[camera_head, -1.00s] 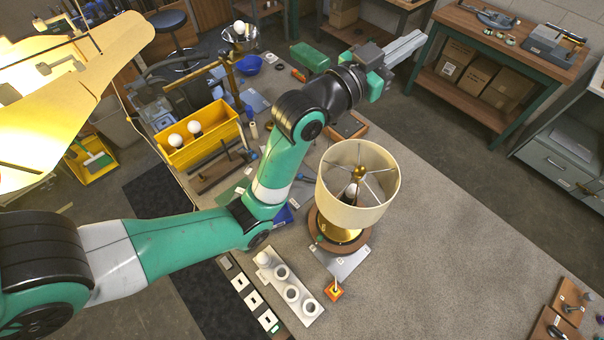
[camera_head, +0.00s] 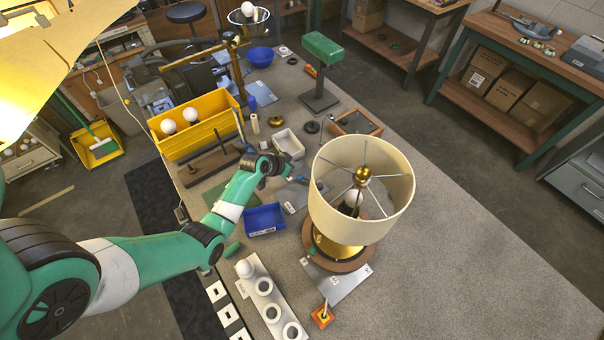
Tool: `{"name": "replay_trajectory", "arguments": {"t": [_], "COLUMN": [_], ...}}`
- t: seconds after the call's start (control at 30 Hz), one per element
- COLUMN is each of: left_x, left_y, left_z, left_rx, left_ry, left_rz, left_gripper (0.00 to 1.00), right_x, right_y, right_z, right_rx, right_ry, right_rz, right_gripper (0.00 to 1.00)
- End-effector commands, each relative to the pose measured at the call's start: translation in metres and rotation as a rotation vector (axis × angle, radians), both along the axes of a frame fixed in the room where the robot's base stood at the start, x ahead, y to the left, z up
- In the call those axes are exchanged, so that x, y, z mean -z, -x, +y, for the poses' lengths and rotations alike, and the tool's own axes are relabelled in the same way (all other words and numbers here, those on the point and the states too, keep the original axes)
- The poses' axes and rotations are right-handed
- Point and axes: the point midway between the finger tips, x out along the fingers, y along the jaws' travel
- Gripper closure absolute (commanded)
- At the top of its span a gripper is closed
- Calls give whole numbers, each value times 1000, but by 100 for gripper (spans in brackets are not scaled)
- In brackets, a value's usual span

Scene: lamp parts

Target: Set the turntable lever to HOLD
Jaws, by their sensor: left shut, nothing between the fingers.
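The turntable (camera_head: 369,256) is a round wooden disc under the lamp, with a grey labelled plate (camera_head: 345,287) at its front. A small orange block (camera_head: 321,317) with a thin pale stick rising from it stands at the plate's front edge. It looks like the lever; its labels are too small to read. The lamp has a cream shade (camera_head: 345,215), a visible bulb and a brass base. My left gripper (camera_head: 295,179) is shut and empty, low over the table left of the shade, well behind the orange block. Its fingertips are small and hard to make out. My right gripper is out of view.
A blue bin (camera_head: 264,221) and a white holder with round cups (camera_head: 268,301) lie left of the lamp. A yellow bin (camera_head: 198,131) holds bulbs. A green-headed stand (camera_head: 321,70) is behind. The table right of the lamp is clear.

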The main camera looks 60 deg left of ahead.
Motion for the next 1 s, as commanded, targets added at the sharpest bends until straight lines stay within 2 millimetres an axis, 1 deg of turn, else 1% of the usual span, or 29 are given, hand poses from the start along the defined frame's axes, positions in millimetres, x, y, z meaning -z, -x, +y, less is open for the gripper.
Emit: {"name": "replay_trajectory", "arguments": {"t": [0.23,0.37,0.47,0.57,0.7,0.9,0.93,1.0], "left_x": [0,9,24,36,56,79,71,71], "left_y": [-1,-7,-17,-29,-47,-67,-59,-48], "left_z": [0,2,6,11,18,25,23,18], "left_rx": [1,1,2,2,2,1,0,0], "left_ry": [-1,-2,-2,-1,-2,-1,0,0], "left_rz": [-2,-2,-3,-2,-3,-2,-1,-1], "left_gripper": [100,100,100,100,100,100,100,100], "right_x": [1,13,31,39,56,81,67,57], "right_y": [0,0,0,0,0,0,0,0], "right_z": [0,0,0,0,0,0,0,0], "right_rx": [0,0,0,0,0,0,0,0], "right_ry": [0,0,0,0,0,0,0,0], "right_rz": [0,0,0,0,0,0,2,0], "right_gripper": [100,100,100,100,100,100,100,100]}}
